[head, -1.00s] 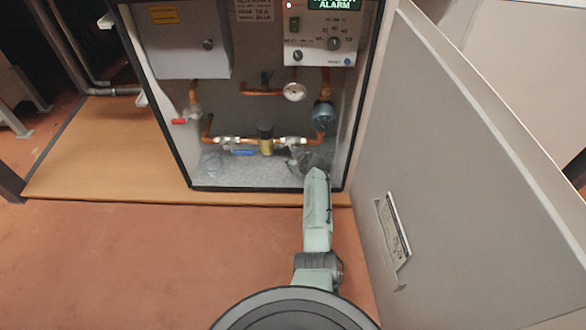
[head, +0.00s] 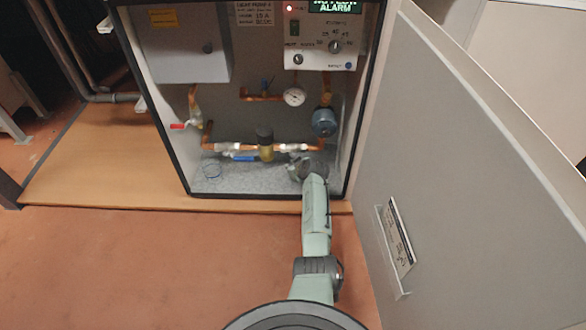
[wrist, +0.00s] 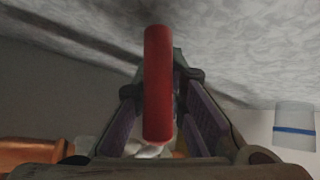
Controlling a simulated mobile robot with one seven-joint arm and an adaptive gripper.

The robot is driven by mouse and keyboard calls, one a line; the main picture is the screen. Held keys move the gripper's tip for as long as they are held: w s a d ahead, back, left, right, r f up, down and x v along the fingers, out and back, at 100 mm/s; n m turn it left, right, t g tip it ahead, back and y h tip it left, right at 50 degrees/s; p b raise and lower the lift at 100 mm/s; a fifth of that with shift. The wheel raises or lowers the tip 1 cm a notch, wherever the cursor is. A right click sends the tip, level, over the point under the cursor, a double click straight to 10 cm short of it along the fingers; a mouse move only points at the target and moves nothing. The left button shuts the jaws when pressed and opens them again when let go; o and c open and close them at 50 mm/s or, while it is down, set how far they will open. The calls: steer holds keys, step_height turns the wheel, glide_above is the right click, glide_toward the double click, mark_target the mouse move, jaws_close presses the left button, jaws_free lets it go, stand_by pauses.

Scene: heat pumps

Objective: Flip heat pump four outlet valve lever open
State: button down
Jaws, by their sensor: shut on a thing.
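The wrist view shows a red valve lever (wrist: 158,85) lying lengthwise between the two fingers of my gripper (wrist: 163,90). The gripper is shut on it, and the lever's rounded end reaches out past the fingers. In the head view my gripper (head: 299,169) is low inside the open heat pump cabinet, at the right end of the lower copper pipe (head: 225,147). The gripped lever cannot be made out there, as the gripper hides it. The valve body is mostly hidden in the wrist view.
Another red lever (head: 179,126) is at the left and a blue lever (head: 244,158) is under the pipe. A clear cup (wrist: 295,127) stands nearby. The open door (head: 470,150) bounds the right.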

steer(key=shift+d, duration=0.25)
stand_by(0.6)
steer(key=d+h+p, duration=0.1)
steer(key=d+n+h+p, duration=0.1)
steer(key=h, duration=0.1)
steer(key=shift+r+p, duration=0.3)
steer(key=d+h, duration=0.1)
steer(key=d+n+h, duration=0.1)
steer(key=h, duration=0.1)
steer(key=shift+r+n+p, duration=0.3)
steer(key=h, duration=0.1)
steer(key=d+r+n+h+b, duration=0.1)
steer(key=shift+d+r+h, duration=0.15)
steer(key=shift+d+h, duration=0.15)
steer(key=shift+h, duration=0.1)
steer(key=shift+d+r+n+t+h+b, duration=0.15)
steer(key=shift+d+r+n+h+b, duration=0.1)
steer(key=shift+r+n+h+b, duration=0.35)
steer(key=shift+d+r+n+t+h+b, duration=0.2)
steer(key=shift+r+n+h, duration=0.15)
steer(key=shift+h, duration=0.45)
steer(key=shift+s+r, duration=0.1)
steer(key=c, duration=1.8)
jaws_free()
steer(key=shift+r, duration=0.1)
